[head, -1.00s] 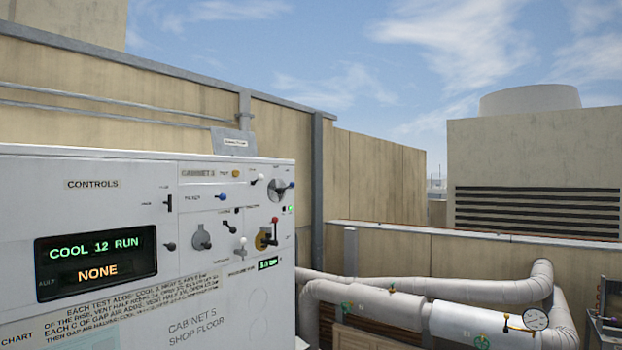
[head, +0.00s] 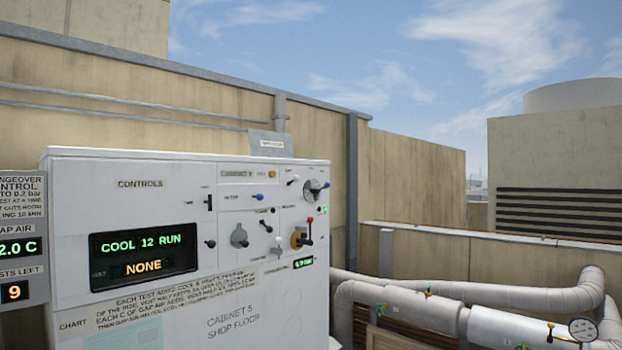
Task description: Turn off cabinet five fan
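The white cabinet five (head: 180,250), lettered "CABINET 5 SHOP FLOOR", stands at centre left in the head view. Its dark display (head: 143,255) reads "COOL 12 RUN" above "NONE". A blue-tipped toggle (head: 257,197) sits in the upper row. The small labels are too blurred to tell which control is the fan's. Neither of my grippers shows.
A grey panel (head: 22,240) at the left edge shows "2.0 C" and "9". Large white pipes (head: 430,305) with a round gauge (head: 582,329) run low at the right. A beige wall (head: 60,110) stands behind the cabinet.

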